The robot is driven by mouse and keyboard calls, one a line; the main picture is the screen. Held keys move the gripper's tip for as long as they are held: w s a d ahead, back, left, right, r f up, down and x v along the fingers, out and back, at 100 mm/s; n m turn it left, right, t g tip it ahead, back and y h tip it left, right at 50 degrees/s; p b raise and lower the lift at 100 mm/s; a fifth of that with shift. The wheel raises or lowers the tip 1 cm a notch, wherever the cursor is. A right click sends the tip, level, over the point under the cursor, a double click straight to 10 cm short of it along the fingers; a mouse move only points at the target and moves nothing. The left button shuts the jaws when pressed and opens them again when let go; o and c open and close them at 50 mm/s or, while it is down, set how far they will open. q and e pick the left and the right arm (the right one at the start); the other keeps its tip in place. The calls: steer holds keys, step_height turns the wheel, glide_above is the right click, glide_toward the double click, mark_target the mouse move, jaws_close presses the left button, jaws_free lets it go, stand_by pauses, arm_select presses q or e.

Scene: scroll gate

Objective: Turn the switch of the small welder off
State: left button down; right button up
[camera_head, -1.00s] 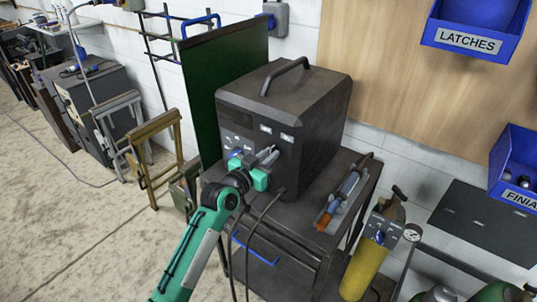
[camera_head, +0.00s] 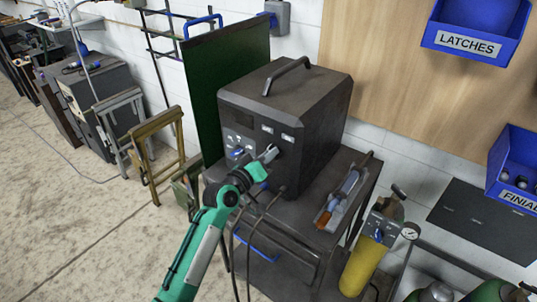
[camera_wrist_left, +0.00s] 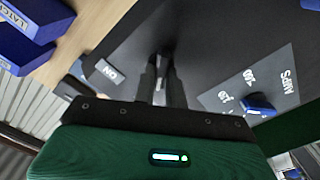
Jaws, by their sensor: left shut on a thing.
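The small welder (camera_head: 305,105) is a dark box with a top handle, standing on a dark cart. My left gripper (camera_head: 271,153) is at the welder's front panel, on the lower right part of it. In the left wrist view its two dark fingers (camera_wrist_left: 161,66) are shut on the small switch (camera_wrist_left: 162,75), which is mostly hidden between them. An "ON" label (camera_wrist_left: 109,71) is on the panel beside the fingers. A blue knob (camera_wrist_left: 259,104) with an amps scale is on the other side. My right gripper is not in view.
The cart (camera_head: 285,215) holds a torch (camera_head: 341,197) right of the welder. Cables hang from the welder's front near my left arm. A yellow gas cylinder (camera_head: 361,267) stands to the right. A green screen (camera_head: 225,70) stands behind the welder. The floor to the left is open.

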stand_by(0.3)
arm_select(q)
steer(key=c, duration=1.5)
jaws_free()
steer(key=shift+o, duration=0.2)
steer(key=shift+s, duration=0.1)
steer(key=b+v, duration=0.4)
steer(key=v, duration=0.9)
steer(key=shift+s+a, duration=0.25)
steer(key=shift+a, duration=0.05)
